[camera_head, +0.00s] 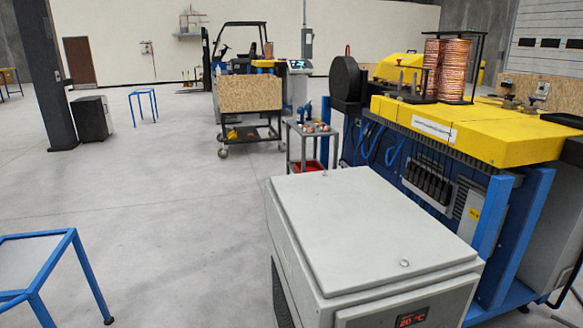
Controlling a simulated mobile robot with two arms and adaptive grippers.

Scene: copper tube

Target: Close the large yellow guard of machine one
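A blue machine with yellow parts (490,130) stands at the right; I cannot tell whether it is machine one. A broad flat yellow panel runs along its top front edge. A raised yellow cover (400,67) shows farther back, partly hidden behind copper coils (455,68) in a dark frame. I cannot tell which yellow part is the large guard, or whether it is open or shut. Neither of my grippers is in view.
A grey cabinet (370,235) with a red temperature display stands in front of the machine. A small trolley (312,145), a cart with a chipboard box (250,93) and a forklift stand behind. A blue-framed table (30,260) is at lower left. The floor at centre left is clear.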

